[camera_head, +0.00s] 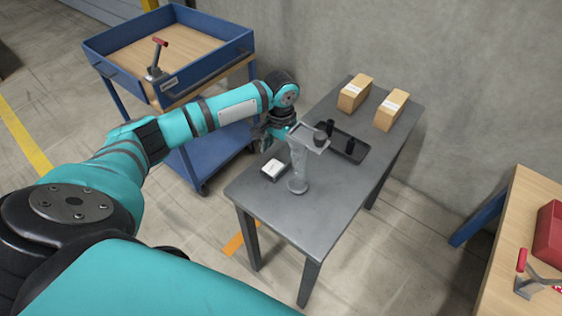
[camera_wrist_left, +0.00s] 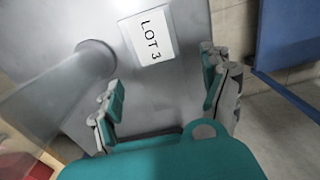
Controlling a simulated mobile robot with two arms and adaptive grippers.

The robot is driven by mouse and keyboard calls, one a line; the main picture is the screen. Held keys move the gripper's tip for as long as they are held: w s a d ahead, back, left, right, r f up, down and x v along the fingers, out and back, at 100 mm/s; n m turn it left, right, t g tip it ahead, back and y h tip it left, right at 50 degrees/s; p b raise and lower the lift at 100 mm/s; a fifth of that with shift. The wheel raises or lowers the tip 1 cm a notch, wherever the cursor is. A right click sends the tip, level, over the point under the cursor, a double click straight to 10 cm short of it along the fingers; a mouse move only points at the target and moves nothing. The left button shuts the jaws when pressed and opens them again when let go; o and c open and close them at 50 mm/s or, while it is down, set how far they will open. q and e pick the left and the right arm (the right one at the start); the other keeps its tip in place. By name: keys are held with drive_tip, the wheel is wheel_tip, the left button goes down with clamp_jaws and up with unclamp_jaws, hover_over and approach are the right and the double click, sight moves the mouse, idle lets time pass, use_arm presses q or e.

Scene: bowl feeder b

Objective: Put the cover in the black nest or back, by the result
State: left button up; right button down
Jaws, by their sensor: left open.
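My left gripper (camera_head: 268,136) is open over the left edge of the grey table. In the left wrist view its fingers (camera_wrist_left: 166,98) are spread with nothing between them. A white card reading LOT 3 (camera_wrist_left: 150,36) lies beyond the fingertips; in the head view it tops a small dark-edged block (camera_head: 274,169). A grey stand (camera_head: 298,168) carries a flat plate (camera_head: 309,143) with a dark round piece (camera_head: 320,138) at its right. A black tray (camera_head: 353,156) with upright black pieces lies behind. I cannot tell which piece is the cover or the nest. My right gripper is not seen.
Two cardboard boxes (camera_head: 355,93) (camera_head: 391,110) stand at the table's back. A blue cart (camera_head: 205,62) with a red-handled tool (camera_head: 157,58) is at the left. A wooden bench (camera_head: 520,220) is at the right. The table's front right (camera_head: 345,205) is bare.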

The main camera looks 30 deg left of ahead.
sight(281, 159)
use_arm(q)
drive_tip(key=shift+f, duration=1.8)
